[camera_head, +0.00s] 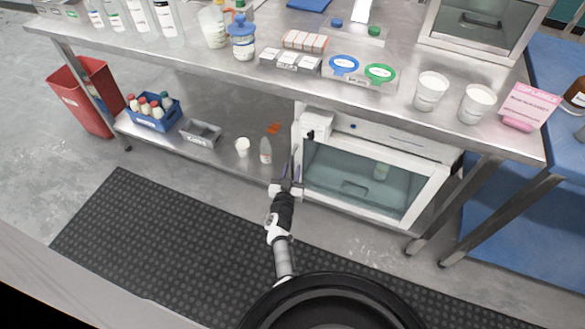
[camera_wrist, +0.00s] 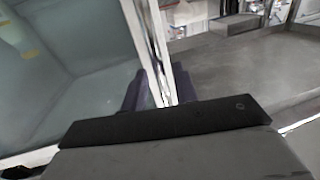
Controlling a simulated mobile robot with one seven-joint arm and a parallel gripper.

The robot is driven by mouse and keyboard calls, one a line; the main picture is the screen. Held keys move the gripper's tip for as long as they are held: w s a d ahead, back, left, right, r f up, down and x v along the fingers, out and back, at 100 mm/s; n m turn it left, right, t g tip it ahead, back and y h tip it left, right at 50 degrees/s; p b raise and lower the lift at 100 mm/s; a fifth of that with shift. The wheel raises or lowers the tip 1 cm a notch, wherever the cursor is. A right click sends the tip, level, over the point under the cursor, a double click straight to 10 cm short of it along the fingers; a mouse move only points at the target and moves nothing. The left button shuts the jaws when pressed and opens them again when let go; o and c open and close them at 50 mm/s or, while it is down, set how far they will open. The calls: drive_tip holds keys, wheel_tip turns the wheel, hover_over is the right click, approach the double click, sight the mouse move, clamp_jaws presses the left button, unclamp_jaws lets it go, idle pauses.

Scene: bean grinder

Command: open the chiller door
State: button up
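The chiller (camera_head: 408,207) is a white box with a glass front, low under the steel table. A bottle (camera_head: 381,171) shows behind the glass, and a dark handle-like shape shows low on the front. My gripper (camera_head: 291,165) is at the chiller's left edge. In the wrist view my two dark fingers (camera_wrist: 160,90) lie on either side of a pale upright edge (camera_wrist: 146,40) beside the glass (camera_wrist: 70,75). The fingers are close to this edge; I cannot tell whether they press on it. How far the door stands open is unclear.
A small bottle (camera_head: 265,150) and a white cup (camera_head: 243,147) stand on the lower shelf left of my gripper. Farther left are a grey bin (camera_head: 201,134) and a blue crate (camera_head: 152,122). A table leg (camera_head: 475,185) stands right of the chiller. The dark mat (camera_head: 150,235) is clear.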

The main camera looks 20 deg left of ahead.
drive_tip(key=shift+w+a, duration=0.15)
drive_tip(key=shift+w, duration=1)
clamp_jaws()
